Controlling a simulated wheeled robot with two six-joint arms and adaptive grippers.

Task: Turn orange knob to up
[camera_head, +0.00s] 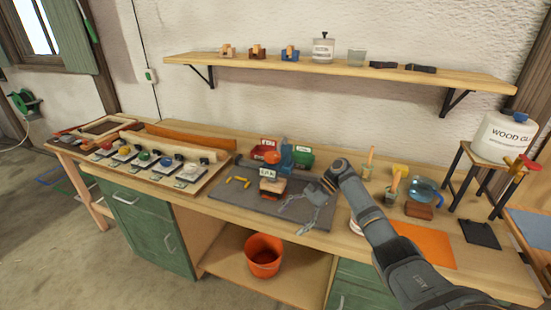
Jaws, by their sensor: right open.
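A board with a row of small knobs (144,155) in several colours lies at the left of the workbench. The knobs are small, and I cannot clearly pick out an orange one or tell which way it points. A round orange thing (272,157) shows farther right, by the red bin. My right gripper (303,212) is open over the dark grey mat (245,203), well to the right of the knob board. It appears empty. My left gripper is not in view.
A small stamped wooden block (271,187) and yellow pieces (238,182) lie on the mat near the gripper. Red (264,149) and green (303,155) bins stand behind. An orange bucket (263,255) sits on the lower shelf. A blue-handled jug (423,191) stands right of my arm.

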